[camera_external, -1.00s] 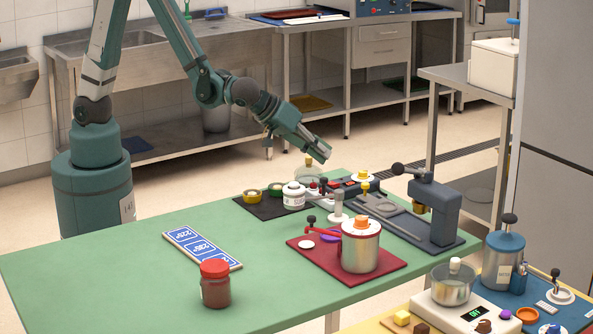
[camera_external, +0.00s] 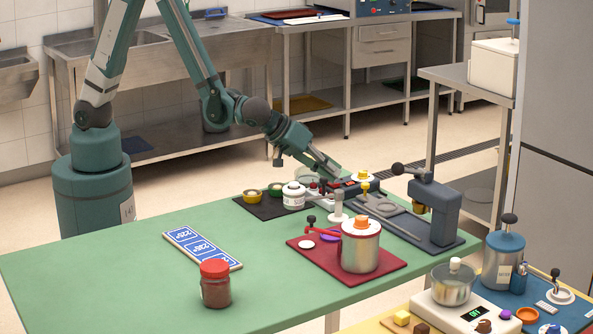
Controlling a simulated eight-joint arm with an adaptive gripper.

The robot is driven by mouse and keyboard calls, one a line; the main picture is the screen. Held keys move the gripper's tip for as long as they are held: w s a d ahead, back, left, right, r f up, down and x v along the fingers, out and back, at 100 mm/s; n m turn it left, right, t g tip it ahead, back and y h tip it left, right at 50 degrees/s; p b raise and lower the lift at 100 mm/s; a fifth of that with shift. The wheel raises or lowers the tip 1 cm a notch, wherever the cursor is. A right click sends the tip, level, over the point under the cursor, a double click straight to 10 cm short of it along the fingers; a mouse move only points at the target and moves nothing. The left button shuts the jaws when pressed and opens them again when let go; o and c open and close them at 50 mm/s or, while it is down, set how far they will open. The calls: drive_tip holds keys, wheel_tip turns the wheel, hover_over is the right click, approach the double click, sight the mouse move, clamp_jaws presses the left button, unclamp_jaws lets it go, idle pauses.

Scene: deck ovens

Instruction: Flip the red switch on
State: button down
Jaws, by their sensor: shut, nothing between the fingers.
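A dark switch box (camera_external: 368,186) with a small red switch (camera_external: 349,183) sits near the back edge of the green table. My gripper (camera_external: 338,175) is shut and empty. It points down to the right, with its tip at the left part of the box, close to the red switch. I cannot tell whether the tip touches the switch. The tip partly hides the box, and the switch's position is too small to read.
A white jar (camera_external: 294,195) and small bowls on a dark mat (camera_external: 266,208) stand left of the box. A grey press (camera_external: 436,208) stands to the right. A steel pot (camera_external: 360,248) sits on a red mat in front. The table's left part is mostly clear.

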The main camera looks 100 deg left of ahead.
drive_tip(key=shift+f, duration=0.1)
drive_tip(key=shift+w+d+f+g, duration=0.1)
drive_tip(key=shift+w+f+g, duration=0.05)
drive_tip(key=shift+g, duration=0.15)
drive_tip(key=shift+s, duration=0.2)
idle(0.3)
drive_tip(key=shift+s+a+b, duration=0.3)
drive_tip(key=shift+s+a, duration=0.05)
drive_tip(key=shift+a, duration=0.15)
idle(0.3)
